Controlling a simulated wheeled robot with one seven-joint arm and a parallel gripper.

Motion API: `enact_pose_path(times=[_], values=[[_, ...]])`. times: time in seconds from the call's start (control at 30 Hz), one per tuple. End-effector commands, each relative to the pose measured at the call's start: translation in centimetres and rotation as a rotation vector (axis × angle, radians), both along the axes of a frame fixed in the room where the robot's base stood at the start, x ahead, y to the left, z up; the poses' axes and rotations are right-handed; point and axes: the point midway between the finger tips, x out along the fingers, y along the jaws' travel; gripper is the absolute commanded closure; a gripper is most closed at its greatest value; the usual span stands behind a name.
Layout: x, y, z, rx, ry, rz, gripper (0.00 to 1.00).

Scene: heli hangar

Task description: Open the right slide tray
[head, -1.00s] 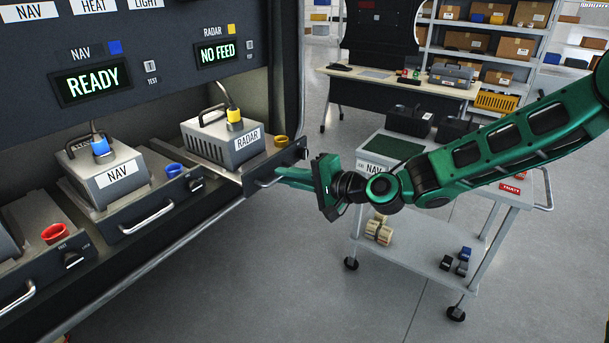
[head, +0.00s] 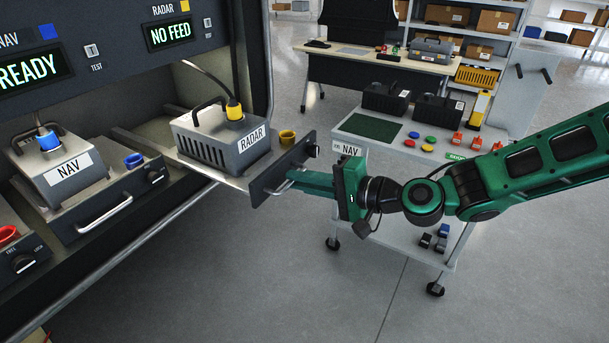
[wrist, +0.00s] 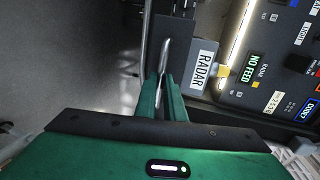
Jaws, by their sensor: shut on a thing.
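The right slide tray (head: 240,182) carries the grey RADAR box (head: 223,142) and sticks out of the rack past the NAV tray (head: 100,207). A yellow-ended cable still runs from the top of the RADAR box up into the rack. My gripper (head: 290,180) is shut on the handle at the tray's front panel. In the wrist view the fingers (wrist: 165,92) close around the metal handle (wrist: 164,58), with the RADAR label beside it. The handle is mostly hidden by my fingers in the head view.
The RADAR display (head: 170,32) reads NO FEED. A wheeled cart (head: 345,138) with black boxes and coloured parts stands behind my gripper and arm. A desk (head: 385,68) and shelves stand farther back. The floor in front of the rack is clear.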

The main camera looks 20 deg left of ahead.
Motion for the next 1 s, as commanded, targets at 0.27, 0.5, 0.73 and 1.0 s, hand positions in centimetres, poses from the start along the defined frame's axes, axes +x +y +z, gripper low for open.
enact_pose_path(times=[0.27, 0.5, 0.73, 1.0], values=[[0.0, -0.2, -0.4, -0.01, 0.002, -0.001, 1.0], [0.0, -0.1, -0.3, -0.006, 0.001, -0.001, 0.73], [0.0, -0.3, -0.1, -0.004, 0.0, -0.001, 0.73], [-0.2, -4.0, 0.6, -0.006, 0.0, -0.005, 0.73]])
